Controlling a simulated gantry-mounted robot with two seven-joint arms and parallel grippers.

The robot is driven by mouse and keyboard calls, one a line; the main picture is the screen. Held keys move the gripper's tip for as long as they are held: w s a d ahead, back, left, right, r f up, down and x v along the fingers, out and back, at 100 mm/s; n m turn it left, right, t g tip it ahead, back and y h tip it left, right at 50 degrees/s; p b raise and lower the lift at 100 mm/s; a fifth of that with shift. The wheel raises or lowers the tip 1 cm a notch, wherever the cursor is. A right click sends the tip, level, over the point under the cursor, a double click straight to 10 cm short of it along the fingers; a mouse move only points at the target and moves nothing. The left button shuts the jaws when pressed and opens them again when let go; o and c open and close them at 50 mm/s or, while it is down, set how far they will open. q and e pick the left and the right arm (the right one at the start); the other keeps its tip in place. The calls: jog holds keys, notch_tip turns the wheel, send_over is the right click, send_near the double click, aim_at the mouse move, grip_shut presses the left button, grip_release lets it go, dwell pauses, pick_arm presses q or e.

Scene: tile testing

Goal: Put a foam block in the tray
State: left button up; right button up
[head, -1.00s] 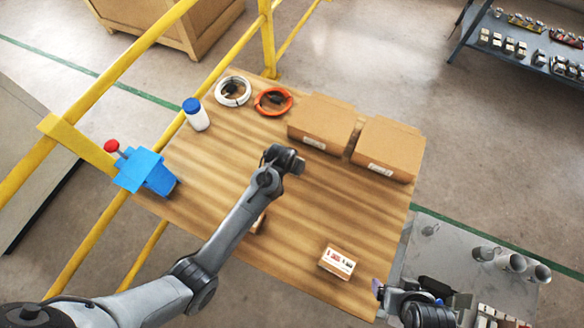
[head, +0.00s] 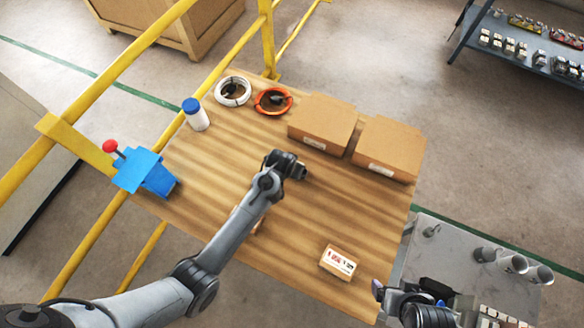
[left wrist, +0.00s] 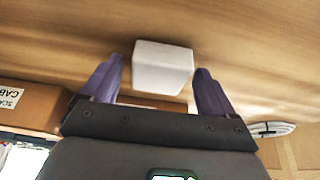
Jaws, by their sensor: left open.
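A white foam block (left wrist: 161,68) sits on the wooden surface in the left wrist view. My left gripper (left wrist: 157,78) is open, with its two purple fingers on either side of the block and a gap visible at each side. In the head view the left wrist (head: 285,165) is over the middle of the table, and its fingers and the block are hidden there. My right gripper (head: 379,290) is at the table's lower right corner; only a bit of purple fingertip shows. I cannot make out a tray for certain.
Two cardboard boxes (head: 322,122) (head: 388,148) stand at the back right. A small labelled box (head: 338,262) is near the front. A white coil (head: 232,91), an orange coil (head: 272,101) and a blue-capped bottle (head: 196,115) are at the back left. A brown object is partly behind my left forearm.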

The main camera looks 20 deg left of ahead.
pick_arm(q)
jog(key=shift+r, duration=0.3)
jog(key=p+v, duration=0.3)
jog(key=v, duration=0.8)
jog(key=s+a+r, duration=0.1)
jog(key=s+a, duration=0.2)
jog(key=s, duration=0.8)
jog(key=shift+s+a+g, duration=0.15)
jog(key=shift+s+g, duration=0.05)
jog(key=shift+g, duration=0.1)
jog(key=shift+o, duration=0.5)
jog(key=s+a+r, duration=0.1)
jog(key=s+r, duration=0.1)
jog(key=s, duration=0.4)
jog(key=s+a+r+m, duration=0.1)
jog(key=s+a+r, duration=0.1)
jog(key=s, duration=0.4)
jog(key=shift+a+r, duration=0.3)
jog(key=shift+r, duration=0.35)
